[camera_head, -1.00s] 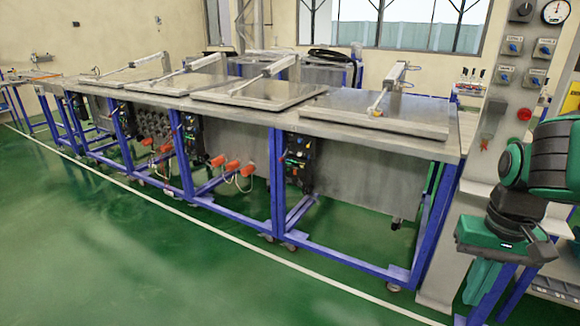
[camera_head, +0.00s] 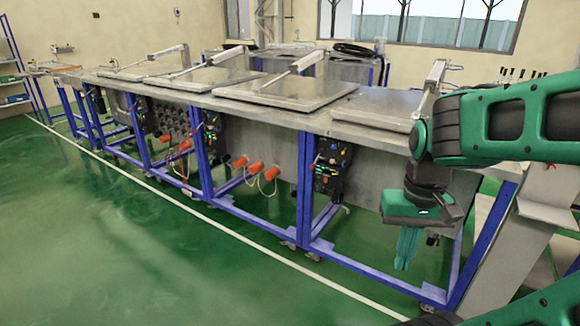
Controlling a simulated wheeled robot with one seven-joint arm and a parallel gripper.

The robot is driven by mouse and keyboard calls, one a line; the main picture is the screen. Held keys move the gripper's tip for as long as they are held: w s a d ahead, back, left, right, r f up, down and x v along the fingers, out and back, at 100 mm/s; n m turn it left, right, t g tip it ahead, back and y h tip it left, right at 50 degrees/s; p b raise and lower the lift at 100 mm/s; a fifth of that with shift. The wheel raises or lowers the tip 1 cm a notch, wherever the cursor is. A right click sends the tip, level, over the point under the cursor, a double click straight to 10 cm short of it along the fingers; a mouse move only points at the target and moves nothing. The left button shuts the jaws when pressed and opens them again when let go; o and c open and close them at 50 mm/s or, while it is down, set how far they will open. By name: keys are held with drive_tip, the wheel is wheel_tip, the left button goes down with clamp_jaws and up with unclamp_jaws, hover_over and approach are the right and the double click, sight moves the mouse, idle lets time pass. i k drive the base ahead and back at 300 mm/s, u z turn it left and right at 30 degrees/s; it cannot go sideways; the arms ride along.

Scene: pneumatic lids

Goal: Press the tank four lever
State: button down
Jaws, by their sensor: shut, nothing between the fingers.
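A row of steel tanks with flat lids stands in a blue-framed bench. The nearest lid (camera_head: 375,105) is at the right, partly behind my arm. Black control panels with small levers are set along the bench front: the nearest panel (camera_head: 328,168), a second panel (camera_head: 212,140) and others farther left. No tank numbers are readable, so I cannot tell which lever is tank four's. My gripper (camera_head: 407,248) points down in front of the right end of the bench, shut and empty, to the right of the nearest panel and apart from it.
Orange-red fittings (camera_head: 256,168) with hoses stick out between the two nearest panels. Blue legs (camera_head: 303,185) and casters stand along the front. The green floor (camera_head: 150,260) before the bench is clear. A grey cabinet (camera_head: 530,255) is at the lower right.

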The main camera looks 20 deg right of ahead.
sight(312, 167)
drive_tip(key=z, duration=0.2)
drive_tip(key=i, duration=1.1)
drive_tip(key=z, duration=0.55)
